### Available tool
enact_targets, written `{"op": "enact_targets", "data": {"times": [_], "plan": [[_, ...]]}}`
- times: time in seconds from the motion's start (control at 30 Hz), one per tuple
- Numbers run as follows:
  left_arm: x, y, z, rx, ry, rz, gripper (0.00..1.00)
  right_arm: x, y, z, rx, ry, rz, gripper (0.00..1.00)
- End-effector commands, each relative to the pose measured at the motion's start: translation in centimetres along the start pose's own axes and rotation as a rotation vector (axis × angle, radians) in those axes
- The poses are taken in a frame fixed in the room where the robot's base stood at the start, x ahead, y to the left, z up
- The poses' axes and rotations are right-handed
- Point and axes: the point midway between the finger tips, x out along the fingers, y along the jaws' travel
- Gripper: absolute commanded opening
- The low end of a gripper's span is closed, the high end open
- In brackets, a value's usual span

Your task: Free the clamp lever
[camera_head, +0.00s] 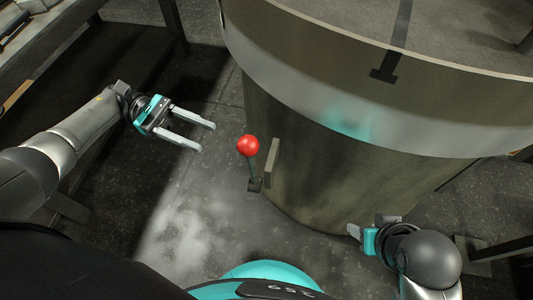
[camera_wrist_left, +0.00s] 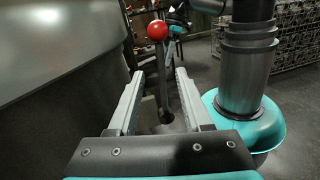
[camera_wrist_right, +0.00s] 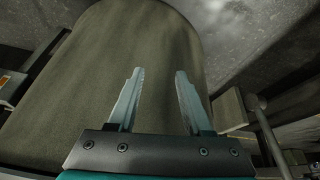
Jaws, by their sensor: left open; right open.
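The clamp lever is a dark stem with a red ball (camera_head: 248,146) on top. It stands beside a flat plate (camera_head: 272,162) on the side of the large drum (camera_head: 330,150). My left gripper (camera_head: 205,137) is open and empty, left of the ball and apart from it. In the left wrist view the lever's ball (camera_wrist_left: 157,31) and stem appear beyond the fingertips, lined up with the gap between them. My right gripper (camera_wrist_right: 159,72) is open and empty, facing the drum's side. In the head view it is low at the right, partly hidden by its own wrist.
The drum has a pale band (camera_head: 300,95) and a wide rim at the upper right. A workbench (camera_head: 50,40) stands at the upper left. Floor (camera_head: 190,215) is clear between bench and drum. A dark post with a foot (camera_head: 475,254) stands at the lower right.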

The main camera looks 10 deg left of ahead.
Motion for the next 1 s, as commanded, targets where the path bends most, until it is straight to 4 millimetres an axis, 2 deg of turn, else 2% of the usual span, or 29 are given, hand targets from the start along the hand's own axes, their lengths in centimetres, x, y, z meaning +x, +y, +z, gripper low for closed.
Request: {"op": "enact_targets", "data": {"times": [0.17, 0.5, 0.7, 0.83, 1.0], "plan": [[1.9, -0.1, 0.1, -0.002, -0.003, -0.003, 0.49, 1.2, 0.0, 0.4, -0.001, -0.023, -0.001, 0.5], [8.8, -0.1, 0.2, -0.001, -0.005, -0.003, 0.49, 4.0, -0.2, 1.6, -0.002, -0.064, -0.004, 0.5], [12.6, 0.0, 0.1, -0.001, -0.005, 0.0, 0.49, 4.8, -0.2, 2.1, -0.003, -0.074, -0.005, 0.5], [14.1, 0.0, 0.1, -0.002, -0.003, 0.0, 0.49, 5.0, -0.2, 2.2, -0.003, -0.078, -0.005, 0.5], [15.0, 0.0, 0.1, -0.002, -0.002, 0.001, 0.49, 5.1, -0.2, 2.3, -0.003, -0.08, -0.005, 0.5]]}}
